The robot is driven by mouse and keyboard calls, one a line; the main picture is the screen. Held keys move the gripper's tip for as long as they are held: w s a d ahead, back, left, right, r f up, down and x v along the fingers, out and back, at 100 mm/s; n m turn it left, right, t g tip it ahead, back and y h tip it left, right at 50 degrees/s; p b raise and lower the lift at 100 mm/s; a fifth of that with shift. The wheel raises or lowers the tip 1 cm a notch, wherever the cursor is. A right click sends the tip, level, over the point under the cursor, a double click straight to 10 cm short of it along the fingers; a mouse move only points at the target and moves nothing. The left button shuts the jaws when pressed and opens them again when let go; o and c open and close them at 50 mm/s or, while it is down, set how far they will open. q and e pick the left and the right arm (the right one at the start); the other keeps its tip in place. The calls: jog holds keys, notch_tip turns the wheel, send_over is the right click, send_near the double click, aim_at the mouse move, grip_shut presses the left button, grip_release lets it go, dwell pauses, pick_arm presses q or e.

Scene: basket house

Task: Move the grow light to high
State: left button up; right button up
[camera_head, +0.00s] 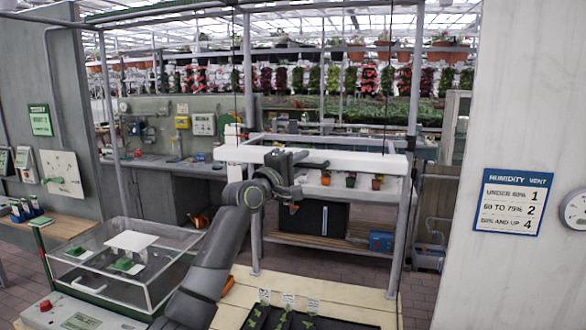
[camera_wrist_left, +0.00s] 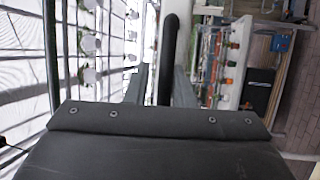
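The grow light appears as a long white bar (camera_head: 345,160) hung level on thin cables above a rack of small pots. My left gripper (camera_head: 296,172) is at the front of this bar, left of its middle, and hides part of it. In the left wrist view, the two grey fingers (camera_wrist_left: 161,86) stand apart with a dark round bar (camera_wrist_left: 169,48) between them. A gap shows on the bar's left side; its right side looks close to the finger. I cannot tell what the dark bar joins to. My right gripper is not in view.
A humidity vent sign (camera_head: 512,202) and a round gauge (camera_head: 575,209) are on the right wall. A clear-lidded box (camera_head: 125,262) stands at the lower left. A black seedling tray (camera_head: 284,318) is at the bottom. Small pots (camera_head: 351,181) stand under the light.

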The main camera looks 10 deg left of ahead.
pick_arm(q)
jog(key=shift+s+a+f, duration=0.2)
jog(key=shift+s, duration=0.25)
jog(key=b+v, duration=0.6)
jog(key=v, duration=1)
jog(key=shift+s, duration=0.2)
jog(key=shift+a+r, duration=0.1)
